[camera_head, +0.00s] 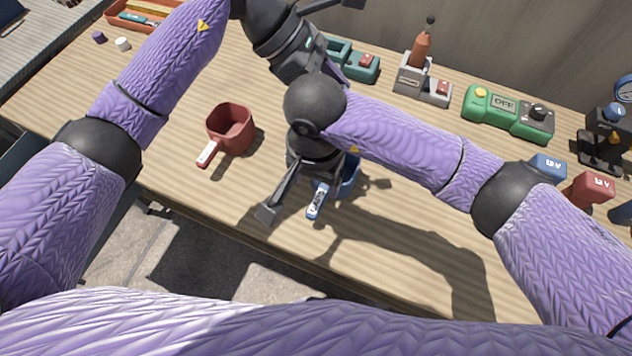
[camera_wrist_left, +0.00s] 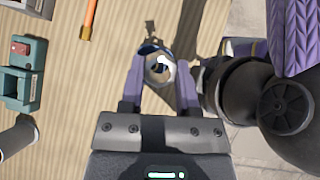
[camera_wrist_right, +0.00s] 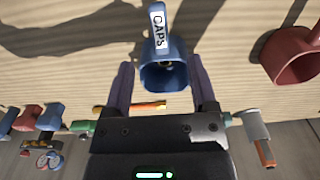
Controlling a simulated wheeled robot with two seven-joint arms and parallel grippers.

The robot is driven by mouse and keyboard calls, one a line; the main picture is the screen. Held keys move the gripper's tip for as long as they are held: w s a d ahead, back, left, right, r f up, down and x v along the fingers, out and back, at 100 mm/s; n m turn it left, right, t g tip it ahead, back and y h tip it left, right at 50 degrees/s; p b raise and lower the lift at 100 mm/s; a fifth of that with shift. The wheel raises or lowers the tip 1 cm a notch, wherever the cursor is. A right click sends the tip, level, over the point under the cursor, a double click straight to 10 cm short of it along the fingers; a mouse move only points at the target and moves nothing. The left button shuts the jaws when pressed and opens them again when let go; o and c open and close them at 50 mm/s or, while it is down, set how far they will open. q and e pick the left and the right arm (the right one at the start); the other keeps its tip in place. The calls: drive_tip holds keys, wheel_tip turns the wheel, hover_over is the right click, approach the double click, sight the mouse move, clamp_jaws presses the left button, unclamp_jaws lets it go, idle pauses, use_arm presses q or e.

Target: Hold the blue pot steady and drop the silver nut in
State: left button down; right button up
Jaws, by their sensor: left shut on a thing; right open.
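The blue pot (camera_head: 349,178), with a white-labelled handle reading CAPS, stands on the table, partly hidden by my right wrist. In the right wrist view the blue pot (camera_wrist_right: 163,77) sits between the two fingers of my right gripper (camera_wrist_right: 161,70), which is open around it. My left fingertips are hidden in the head view.
A red pot (camera_head: 231,127) stands to the left of the blue one. Along the back are a teal holder (camera_head: 362,67), a grey stand with an orange tool (camera_head: 409,80) and a green box (camera_head: 489,105). Blue (camera_head: 547,167) and red (camera_head: 588,188) blocks lie right. The front edge is close.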

sight(316, 203)
wheel_tip(316, 203, down, 11)
drive_tip(key=shift+f, duration=0.1)
drive_tip(key=shift+c, duration=0.2)
clamp_jaws()
